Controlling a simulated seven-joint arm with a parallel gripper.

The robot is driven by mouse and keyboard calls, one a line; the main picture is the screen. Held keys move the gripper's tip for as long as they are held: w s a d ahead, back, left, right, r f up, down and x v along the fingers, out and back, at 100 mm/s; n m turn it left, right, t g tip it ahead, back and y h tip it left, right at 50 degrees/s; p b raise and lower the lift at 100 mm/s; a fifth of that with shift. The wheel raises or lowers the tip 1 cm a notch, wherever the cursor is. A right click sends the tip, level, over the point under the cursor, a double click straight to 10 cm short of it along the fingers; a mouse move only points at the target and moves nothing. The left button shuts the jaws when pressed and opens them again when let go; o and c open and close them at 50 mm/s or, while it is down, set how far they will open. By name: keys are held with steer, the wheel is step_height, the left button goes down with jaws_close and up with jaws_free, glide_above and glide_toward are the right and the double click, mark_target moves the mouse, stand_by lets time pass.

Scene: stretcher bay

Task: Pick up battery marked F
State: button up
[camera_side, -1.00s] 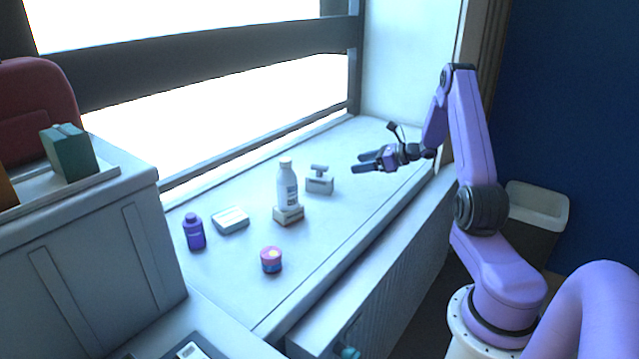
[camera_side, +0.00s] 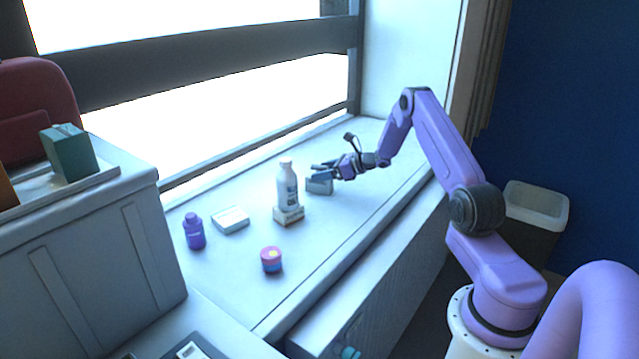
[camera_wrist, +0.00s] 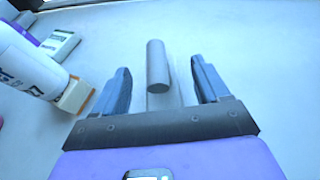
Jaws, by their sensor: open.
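A plain grey cylinder (camera_wrist: 157,66), which looks like a battery, lies between the two fingers of my gripper (camera_wrist: 161,72) in the wrist view, with a gap on each side. No letter F is legible on it. In the side view a pale block-shaped stand (camera_side: 319,186) is on the white ledge. My gripper (camera_side: 323,169) is open at the top of this stand, reaching in from the right, and its fingers hide most of the cylinder there.
A white bottle (camera_side: 287,186) stands on a small box (camera_side: 288,216) just left of the stand. Further left are a flat white box (camera_side: 230,221), a purple bottle (camera_side: 194,232) and a pink-and-blue tin (camera_side: 271,261). The ledge (camera_side: 385,180) right of the stand is clear.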

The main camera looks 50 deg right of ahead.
steer(key=shift+x, duration=1.8)
steer(key=c, duration=1.2)
steer(key=shift+r, duration=0.15)
jaws_close()
steer(key=shift+r, duration=0.1)
